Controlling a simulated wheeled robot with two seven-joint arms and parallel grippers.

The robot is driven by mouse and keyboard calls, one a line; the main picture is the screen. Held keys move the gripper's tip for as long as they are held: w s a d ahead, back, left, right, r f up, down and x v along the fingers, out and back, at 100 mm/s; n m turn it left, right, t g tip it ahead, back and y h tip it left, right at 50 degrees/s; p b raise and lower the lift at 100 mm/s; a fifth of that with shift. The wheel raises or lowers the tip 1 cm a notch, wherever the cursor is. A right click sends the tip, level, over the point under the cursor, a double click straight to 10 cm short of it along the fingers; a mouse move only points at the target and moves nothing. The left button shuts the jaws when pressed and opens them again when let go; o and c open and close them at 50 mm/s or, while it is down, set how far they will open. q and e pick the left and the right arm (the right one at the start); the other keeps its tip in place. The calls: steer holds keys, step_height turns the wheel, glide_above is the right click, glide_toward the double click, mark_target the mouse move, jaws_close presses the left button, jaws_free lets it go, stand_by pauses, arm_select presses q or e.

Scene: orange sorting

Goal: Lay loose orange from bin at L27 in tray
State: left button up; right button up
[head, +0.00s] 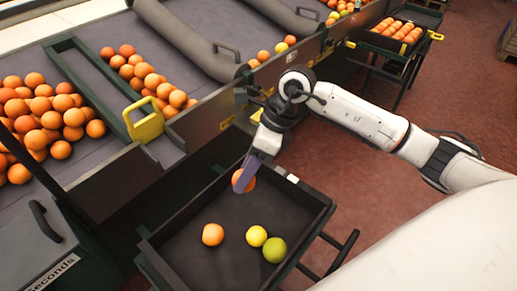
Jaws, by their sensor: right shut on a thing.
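My right gripper (250,172) points down over the far part of the dark tray (190,217) and is shut on an orange (242,181). The held orange is partly hidden by the fingers, and I cannot tell whether it touches the tray floor. In the tray lie another orange (212,234), a yellow fruit (256,236) and a green fruit (274,250), apart from the held one. The sorting bins with loose oranges (147,78) lie behind the tray at the upper left. My left gripper is not in view.
A yellow handle (144,119) stands on the bin front. A large heap of oranges (50,112) fills the left bin. A second tray of oranges (396,31) stands at the upper right. The red floor (345,190) is clear right of the tray.

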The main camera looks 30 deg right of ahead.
steer(key=d+f+m+b, duration=0.1)
steer(key=f+b, duration=0.1)
steer(key=d+f+m+t+b, duration=0.1)
steer(key=f+b, duration=0.1)
steer(key=f, duration=0.1)
steer(key=d+f+m+b, duration=0.1)
steer(key=f+m+b, duration=0.1)
steer(key=f, duration=0.1)
steer(key=shift+w+d+t+h, duration=0.4)
step_height(320, 180, down, 2)
steer(key=shift+f+b, duration=0.1)
steer(key=shift+b, duration=0.7)
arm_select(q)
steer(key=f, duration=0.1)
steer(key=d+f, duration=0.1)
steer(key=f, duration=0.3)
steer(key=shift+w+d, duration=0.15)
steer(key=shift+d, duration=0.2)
arm_select(e)
steer(key=shift+f, duration=0.25)
arm_select(q)
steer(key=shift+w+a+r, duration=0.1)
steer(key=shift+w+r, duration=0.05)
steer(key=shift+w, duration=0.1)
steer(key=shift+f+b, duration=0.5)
steer(key=shift+b, duration=0.15)
arm_select(e)
steer(key=shift+f, duration=0.55)
